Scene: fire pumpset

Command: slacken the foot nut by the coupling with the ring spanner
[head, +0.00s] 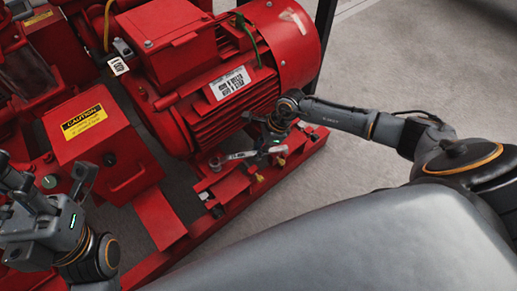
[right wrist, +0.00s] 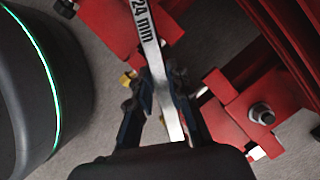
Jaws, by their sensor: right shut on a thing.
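The ring spanner (head: 241,155) is a bright steel bar; in the right wrist view its shank (right wrist: 148,40) reads "24 mm". My right gripper (head: 273,146) is shut on its handle end, and its fingers (right wrist: 163,100) show on both sides of the bar. The spanner's ring end (head: 216,163) lies at the motor foot on the coupling side, over the place of the foot nut. The nut itself is hidden there, so I cannot tell whether the ring is seated. My left gripper (head: 48,178) stands with its fingers apart at the lower left, empty.
The red motor (head: 235,85) stands just behind the spanner. A red coupling guard (head: 98,140) with a caution label is to its left. Another foot bolt (right wrist: 262,113) shows beside my right gripper. Grey floor (head: 330,190) is clear in front of the red base rail.

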